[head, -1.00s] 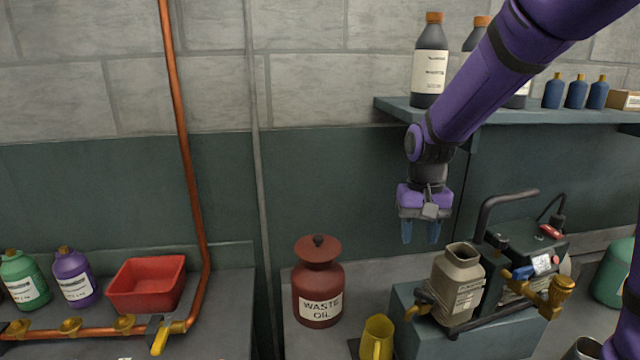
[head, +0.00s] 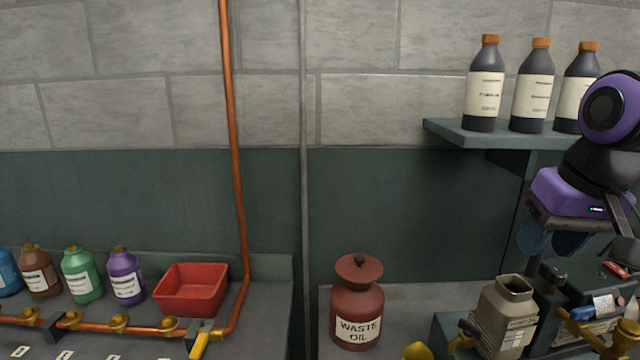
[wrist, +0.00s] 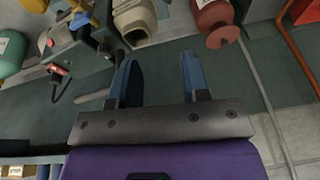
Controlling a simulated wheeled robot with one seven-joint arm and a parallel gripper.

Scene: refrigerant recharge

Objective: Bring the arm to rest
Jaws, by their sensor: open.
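My gripper (head: 552,238) is at the right of the head view, above and behind the machine on the bench. In the wrist view my gripper (wrist: 158,82) shows two blue fingers spread apart with nothing between them. The beige container (head: 508,312) stands below it, and its open mouth shows in the wrist view (wrist: 137,28). My gripper touches nothing that I can see. Part of my arm is cut off at the right edge of the head view.
A shelf (head: 480,138) with dark bottles is close to my arm. A red waste oil can (head: 357,310) stands left of the container. The machine (head: 590,300) sits under my gripper. A copper pipe (head: 236,160), a red bin (head: 190,290) and several bottles are at left.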

